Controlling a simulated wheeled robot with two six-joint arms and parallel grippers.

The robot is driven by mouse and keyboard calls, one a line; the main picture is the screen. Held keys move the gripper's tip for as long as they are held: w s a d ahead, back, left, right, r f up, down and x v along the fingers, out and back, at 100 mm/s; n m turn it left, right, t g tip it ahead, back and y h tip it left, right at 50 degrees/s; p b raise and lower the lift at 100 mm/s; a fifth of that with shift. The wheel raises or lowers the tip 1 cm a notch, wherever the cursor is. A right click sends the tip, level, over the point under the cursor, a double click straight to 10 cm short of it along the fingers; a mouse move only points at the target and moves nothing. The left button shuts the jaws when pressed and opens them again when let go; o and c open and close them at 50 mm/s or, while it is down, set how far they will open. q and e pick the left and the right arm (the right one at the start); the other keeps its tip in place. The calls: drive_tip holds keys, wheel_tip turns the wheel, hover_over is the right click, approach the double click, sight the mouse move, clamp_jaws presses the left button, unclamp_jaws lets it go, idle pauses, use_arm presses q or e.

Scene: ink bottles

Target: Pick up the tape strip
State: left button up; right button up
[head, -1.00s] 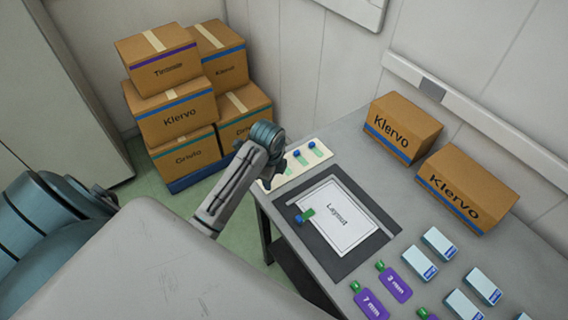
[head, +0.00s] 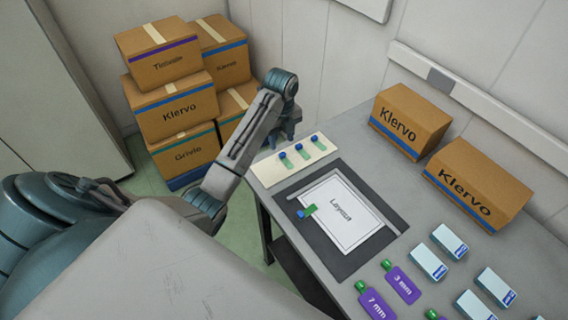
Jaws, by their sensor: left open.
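Several green strips with blue ends are in view. Three lie in a row on a cream board (head: 262,170) at the table's left edge: a left strip (head: 288,163), a middle strip (head: 304,153) and a right strip (head: 320,145). Another green strip (head: 310,209) with a blue end lies on the left edge of the white Layout sheet (head: 345,222). My left gripper (head: 284,138) is open, above the far left part of the cream board and apart from the strips. Its fingers are partly hidden by my wrist. My right gripper is out of view.
The Layout sheet lies on a dark mat (head: 345,268). Purple tags (head: 402,285) and white-blue boxes (head: 428,262) are at the front right. Two Klervo cartons (head: 410,120) stand along the wall. Stacked cartons (head: 175,105) stand on the floor at the left.

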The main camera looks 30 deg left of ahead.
sight(282, 153)
use_arm(q)
drive_tip(key=shift+f, duration=0.6)
wheel_tip(282, 153, down, 4)
drive_tip(key=shift+f+p, duration=0.1)
drive_tip(key=shift+p, duration=0.6)
drive_tip(key=shift+f, duration=0.2)
drive_tip(key=c, duration=0.8)
